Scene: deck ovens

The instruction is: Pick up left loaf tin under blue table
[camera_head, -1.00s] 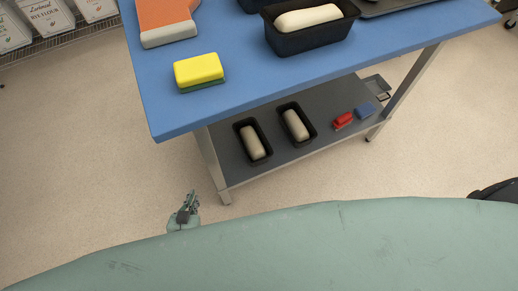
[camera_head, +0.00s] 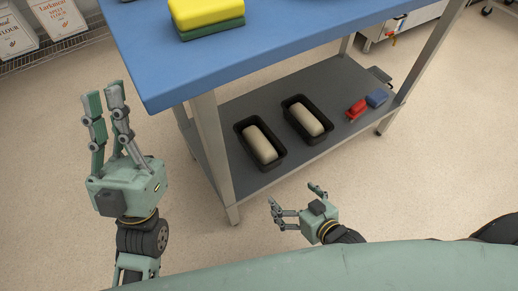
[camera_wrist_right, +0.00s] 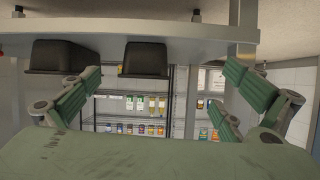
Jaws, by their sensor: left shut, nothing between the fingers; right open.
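Two black loaf tins with pale loaves stand side by side on the grey lower shelf under the blue table (camera_head: 270,52). The left loaf tin (camera_head: 279,161) is nearer the front left leg; the right one (camera_head: 325,135) is beside it. My right gripper (camera_head: 294,195) is open and empty, in front of the shelf, below and right of the left tin. In the upside-down right wrist view, the left tin (camera_wrist_right: 145,60) shows between the open fingers (camera_wrist_right: 160,98), apart from them. My left gripper (camera_head: 104,97) is shut and empty, left of the table, fingers upward.
The lower shelf (camera_head: 232,112) also holds a red item (camera_head: 357,110) and a blue item (camera_head: 377,97) at the right. The front left leg (camera_head: 212,150) stands left of the tins. A yellow-green sponge (camera_head: 207,14) lies on the tabletop. Floor before the shelf is clear.

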